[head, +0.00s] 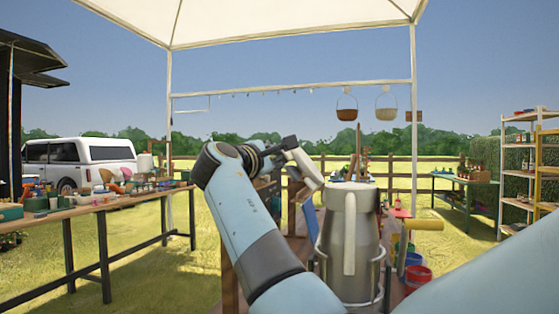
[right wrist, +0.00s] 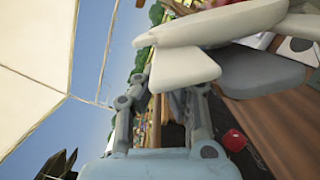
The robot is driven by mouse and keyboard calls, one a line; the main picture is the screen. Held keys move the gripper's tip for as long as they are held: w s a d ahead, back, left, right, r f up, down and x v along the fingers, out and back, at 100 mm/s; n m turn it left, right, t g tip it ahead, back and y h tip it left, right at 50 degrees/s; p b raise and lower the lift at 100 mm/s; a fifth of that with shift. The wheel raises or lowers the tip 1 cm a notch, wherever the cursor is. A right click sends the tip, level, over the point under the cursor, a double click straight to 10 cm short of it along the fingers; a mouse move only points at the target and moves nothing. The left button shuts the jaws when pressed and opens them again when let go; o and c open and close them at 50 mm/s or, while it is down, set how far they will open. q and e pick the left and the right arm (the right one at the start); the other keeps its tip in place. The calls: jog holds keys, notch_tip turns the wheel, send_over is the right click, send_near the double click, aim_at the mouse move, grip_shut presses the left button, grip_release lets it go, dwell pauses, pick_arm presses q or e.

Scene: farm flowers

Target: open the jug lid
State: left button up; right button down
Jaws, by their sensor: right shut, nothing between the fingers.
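The metal jug (head: 367,262) stands upright in front of me in the head view. Its pale lid (head: 366,198) sits level on top and looks closed. A long cream handle (head: 349,232) runs down the side facing me. My right gripper (head: 312,176) is shut and empty, just left of the jug's top and at about lid height. A small gap seems to lie between them. In the right wrist view, pale and grey shapes crowd the space before the finger linkages, and I cannot tell jug from fingertips there. My left gripper is out of view.
A red bucket (head: 418,278) and a yellow cylinder (head: 426,225) are right of the jug. A long table with supplies (head: 90,207) stands at left, a green table (head: 456,184) at right. Two baskets hang from a bar above.

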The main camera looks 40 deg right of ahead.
jog(key=s+r+m+p, duration=0.1)
jog(key=s+d+r+m+p, duration=0.1)
jog(key=r+m, duration=0.1)
jog(key=s+d+r+m+p, duration=0.1)
jog(key=p, duration=0.1)
jog(key=shift+r+m+g+y, duration=0.3)
jog(key=shift+g, duration=0.1)
jog(key=shift+s+d+m, duration=0.2)
jog(key=shift+d+m, duration=0.05)
jog(key=shift+m, duration=0.05)
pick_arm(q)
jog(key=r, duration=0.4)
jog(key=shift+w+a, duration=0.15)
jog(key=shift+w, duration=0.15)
pick_arm(e)
jog(key=shift+f, duration=0.15)
jog(key=shift+w, duration=0.1)
